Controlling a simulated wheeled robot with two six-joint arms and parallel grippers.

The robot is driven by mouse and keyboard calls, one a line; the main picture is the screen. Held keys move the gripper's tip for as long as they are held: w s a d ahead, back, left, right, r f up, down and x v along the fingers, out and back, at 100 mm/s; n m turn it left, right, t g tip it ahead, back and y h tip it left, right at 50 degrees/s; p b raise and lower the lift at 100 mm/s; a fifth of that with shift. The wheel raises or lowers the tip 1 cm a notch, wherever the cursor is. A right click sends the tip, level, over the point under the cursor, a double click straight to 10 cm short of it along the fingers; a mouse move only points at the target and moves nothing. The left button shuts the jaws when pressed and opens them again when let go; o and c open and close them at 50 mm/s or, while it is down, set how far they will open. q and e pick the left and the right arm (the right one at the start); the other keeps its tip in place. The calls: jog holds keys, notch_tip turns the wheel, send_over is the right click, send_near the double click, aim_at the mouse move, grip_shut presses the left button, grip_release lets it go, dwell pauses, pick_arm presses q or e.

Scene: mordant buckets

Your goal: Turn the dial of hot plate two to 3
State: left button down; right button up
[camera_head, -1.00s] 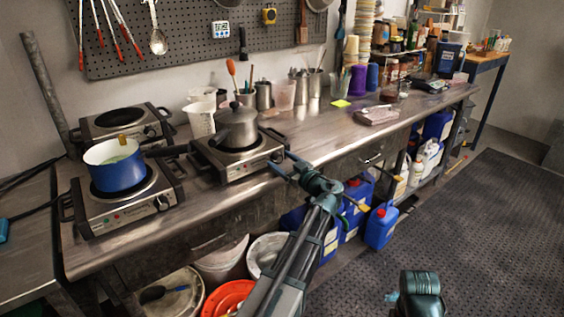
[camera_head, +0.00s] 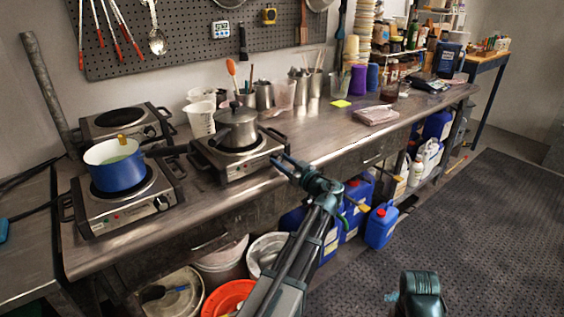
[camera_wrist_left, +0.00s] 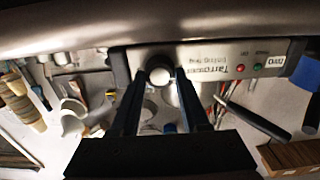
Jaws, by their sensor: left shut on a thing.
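Hot plate two (camera_head: 240,172) stands near the front edge of the steel workbench, with a lidded grey pot (camera_head: 236,127) on it. In the left wrist view its front panel (camera_wrist_left: 210,62) appears upside down, with a "TWO" label, a red light and a green light. Its dial (camera_wrist_left: 158,72) is a round knob with a pale face. My left gripper (camera_head: 280,160) is at the panel's right end, its two fingers shut on opposite sides of the dial. The dial's number marks cannot be read.
A hot plate with a blue pot (camera_head: 118,166) stands at left, and an empty hot plate (camera_head: 118,122) behind it. Beakers and tool cups line the wall. The bench right of hot plate two is mostly clear up to a wrapped block (camera_head: 376,115).

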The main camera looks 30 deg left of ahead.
pick_arm(q)
jog(key=m, duration=1)
jog(key=shift+w+f, duration=0.1)
jog(key=m, duration=0.4)
jog(key=shift+d+f+m, duration=0.1)
jog(key=shift+m, duration=2.4)
jog(key=shift+c, duration=2)
grip_release()
jog(key=v, duration=1.4)
